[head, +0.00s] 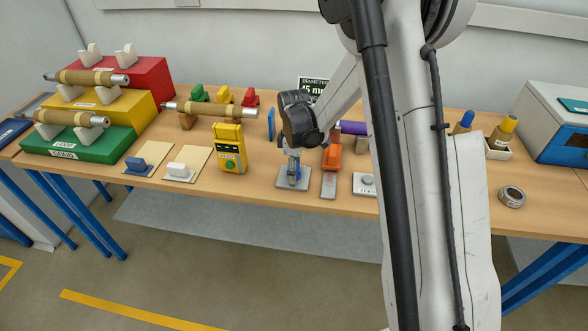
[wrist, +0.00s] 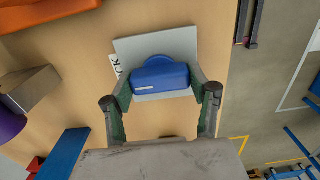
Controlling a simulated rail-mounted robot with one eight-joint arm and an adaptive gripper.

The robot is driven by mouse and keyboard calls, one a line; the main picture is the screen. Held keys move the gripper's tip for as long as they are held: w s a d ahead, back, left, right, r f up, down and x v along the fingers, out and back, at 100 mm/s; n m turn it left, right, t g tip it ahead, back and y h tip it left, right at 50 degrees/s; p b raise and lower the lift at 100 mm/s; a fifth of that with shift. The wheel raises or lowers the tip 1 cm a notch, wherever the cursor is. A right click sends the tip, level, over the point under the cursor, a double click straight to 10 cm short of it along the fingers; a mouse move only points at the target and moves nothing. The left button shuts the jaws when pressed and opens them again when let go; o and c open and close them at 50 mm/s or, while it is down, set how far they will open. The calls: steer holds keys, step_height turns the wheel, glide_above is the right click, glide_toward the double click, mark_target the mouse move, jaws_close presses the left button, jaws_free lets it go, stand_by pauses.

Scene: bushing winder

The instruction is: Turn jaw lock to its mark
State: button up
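The jaw lock is a blue rounded handle (wrist: 160,78) with a small white line near its left end in the wrist view. It sits on a grey square plate (wrist: 177,42), which also shows at the table's front edge in the head view (head: 286,185). My gripper (wrist: 160,80) is over the plate, with a finger at each end of the handle. Both fingertips appear to touch it, with no clear gap. In the head view, my gripper (head: 293,163) points down and partly hides the handle. A label beside the plate is partly covered, and no mark for the turn is readable.
A yellow box with a green button (head: 230,150) stands left of the plate. An orange part on a grey strip (head: 331,158) and a small labelled plate (head: 364,184) are to the right. A blue upright piece (wrist: 64,154) stands nearby.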

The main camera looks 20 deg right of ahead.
steer(key=shift+c, duration=1.2)
steer(key=shift+m+b, duration=0.3)
steer(key=shift+b, duration=0.1)
steer(key=m+b, duration=0.2)
steer(key=b, duration=0.1)
steer(key=shift+f+m, duration=0.2)
steer(key=shift+m, duration=0.2)
steer(key=m+b, duration=0.4)
steer(key=m, duration=0.1)
steer(key=m+b, duration=0.2)
steer(key=m, duration=0.3)
steer(key=shift+r, duration=0.1)
steer(key=shift+r+m+b, duration=0.1)
steer(key=shift+m+b, duration=0.95)
steer(key=shift+m, duration=1.15)
